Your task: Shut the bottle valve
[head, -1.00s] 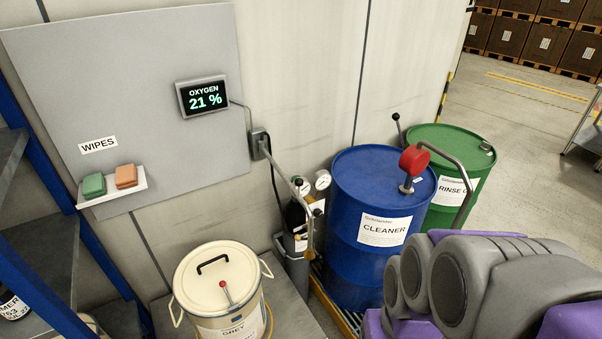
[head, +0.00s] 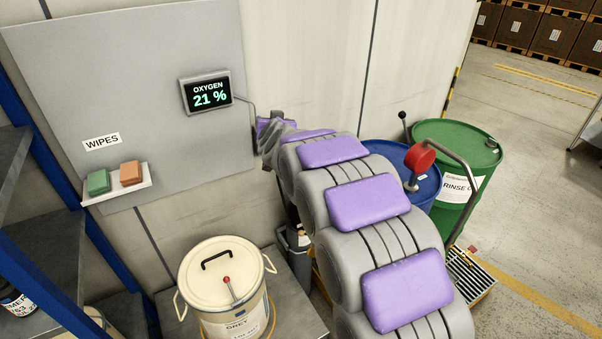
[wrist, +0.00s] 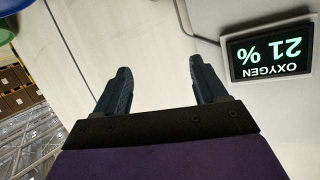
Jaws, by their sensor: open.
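The grey gas bottle (head: 298,238) stands against the wall, between the cream drum and the blue drum. My arm covers its top in the head view, so its valve and gauges are hidden now. In the wrist view my gripper (wrist: 160,88) is open and empty, its two dark fingers apart in front of the pale wall. The bottle and valve do not show there. The fingers cannot be made out there.
The cream drum (head: 222,262) stands left of the bottle. The blue drum (head: 427,186) with a red-headed pump (head: 419,158) and the green drum (head: 462,140) stand right of my arm. A shelf rack (head: 48,185) is at the left. Open floor (head: 545,190) lies to the right.

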